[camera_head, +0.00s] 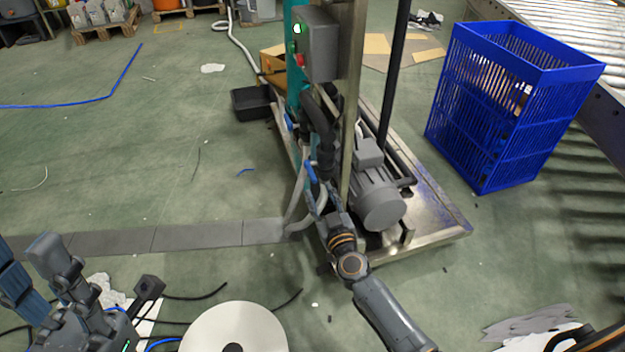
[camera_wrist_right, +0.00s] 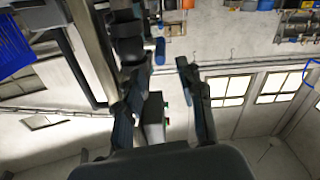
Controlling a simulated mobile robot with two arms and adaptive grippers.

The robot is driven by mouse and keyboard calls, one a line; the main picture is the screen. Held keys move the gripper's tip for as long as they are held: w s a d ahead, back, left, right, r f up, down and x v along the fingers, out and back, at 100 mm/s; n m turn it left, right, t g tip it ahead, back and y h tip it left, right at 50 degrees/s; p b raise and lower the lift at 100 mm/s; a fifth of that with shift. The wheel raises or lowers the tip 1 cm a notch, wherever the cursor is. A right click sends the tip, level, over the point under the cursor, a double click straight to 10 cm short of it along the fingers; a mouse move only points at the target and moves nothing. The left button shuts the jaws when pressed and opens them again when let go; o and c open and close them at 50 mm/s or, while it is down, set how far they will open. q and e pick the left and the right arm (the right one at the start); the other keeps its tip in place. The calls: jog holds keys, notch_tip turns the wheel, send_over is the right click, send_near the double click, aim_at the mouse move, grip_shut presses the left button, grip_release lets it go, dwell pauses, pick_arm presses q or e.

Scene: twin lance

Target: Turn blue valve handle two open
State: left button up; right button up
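A blue valve handle (camera_head: 310,172) sits on the pipework of the pump skid in the head view, just beyond my right gripper (camera_head: 322,192). A second blue handle (camera_head: 289,122) shows farther back on the same pipework. In the right wrist view a blue handle (camera_wrist_right: 160,50) lies ahead, between the lines of the two spread fingers of my right gripper (camera_wrist_right: 158,88). It appears apart from both fingers. Which handle is number two, I cannot tell. My left gripper (camera_head: 100,275) is at the lower left, fingers spread and empty, far from the valves.
A grey motor (camera_head: 376,197) and metal post stand close to the right gripper. A control box (camera_head: 318,45) hangs above. A blue crate (camera_head: 510,105) stands right. A white disc (camera_head: 234,330) and black cables lie in front. The floor left is mostly clear.

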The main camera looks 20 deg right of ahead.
aim_at(312, 174)
jog(key=w+b, duration=0.2)
jog(key=w, duration=0.4)
jog(key=shift+w+f, duration=0.1)
jog(key=shift+w, duration=0.75)
grip_shut()
